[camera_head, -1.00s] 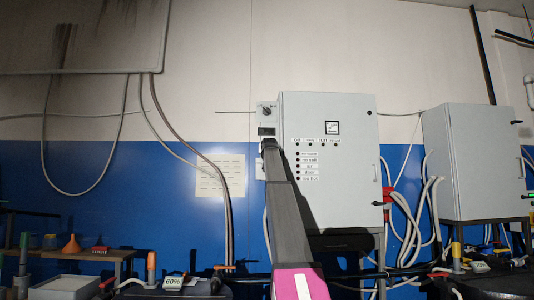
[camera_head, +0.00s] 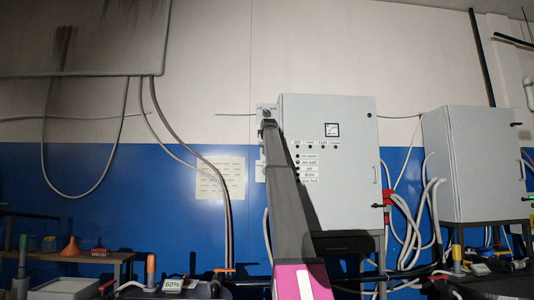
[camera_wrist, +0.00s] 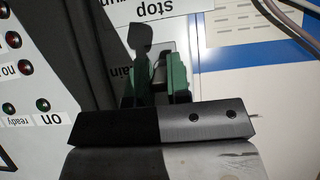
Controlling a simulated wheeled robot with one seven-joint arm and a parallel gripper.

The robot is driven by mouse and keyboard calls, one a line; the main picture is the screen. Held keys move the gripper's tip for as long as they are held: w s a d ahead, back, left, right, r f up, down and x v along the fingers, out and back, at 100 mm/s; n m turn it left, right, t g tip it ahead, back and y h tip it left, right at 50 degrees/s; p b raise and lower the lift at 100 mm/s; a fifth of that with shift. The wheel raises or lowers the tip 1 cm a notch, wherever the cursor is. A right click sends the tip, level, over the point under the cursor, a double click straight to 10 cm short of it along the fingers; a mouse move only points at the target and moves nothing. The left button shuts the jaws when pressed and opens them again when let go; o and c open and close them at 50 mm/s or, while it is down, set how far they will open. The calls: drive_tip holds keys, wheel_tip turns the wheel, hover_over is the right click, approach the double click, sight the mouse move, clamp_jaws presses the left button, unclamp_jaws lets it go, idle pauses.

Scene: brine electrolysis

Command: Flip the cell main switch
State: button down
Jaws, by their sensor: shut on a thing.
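The cell main switch sits on a small grey box (camera_head: 262,107) fixed to the left side of the large grey cabinet (camera_head: 335,165). My gripper (camera_head: 268,122) is up against this box, and my arm hides much of it. In the wrist view my gripper (camera_wrist: 155,75) has its two green fingers on either side of a dark switch handle (camera_wrist: 160,56) and is shut on it. The panel's lettering appears upside down there; a "stop" label (camera_wrist: 153,8) and a partly hidden label ending in "ain" show. The handle's exact position is hard to tell.
Indicator lamps (camera_wrist: 24,68) with labels line the cabinet face close beside my gripper. A second grey cabinet (camera_head: 470,160) stands at the right. Cables hang on the wall at the left, and a paper notice (camera_head: 219,178) is on the blue wall.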

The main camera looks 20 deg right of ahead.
drive_tip(key=shift+w+r+g+y, duration=0.1)
drive_tip(key=shift+r+g+y, duration=0.2)
drive_tip(key=shift+g, duration=0.5)
drive_tip(key=shift+w+r+g+y, duration=0.1)
drive_tip(key=shift+r+g+y, duration=0.15)
drive_tip(key=shift+g, duration=0.55)
drive_tip(key=c, duration=1.1)
unclamp_jaws()
drive_tip(key=shift+r, duration=0.1)
drive_tip(key=v, duration=1)
drive_tip(key=shift+s+r, duration=0.15)
drive_tip(key=shift+r, duration=0.15)
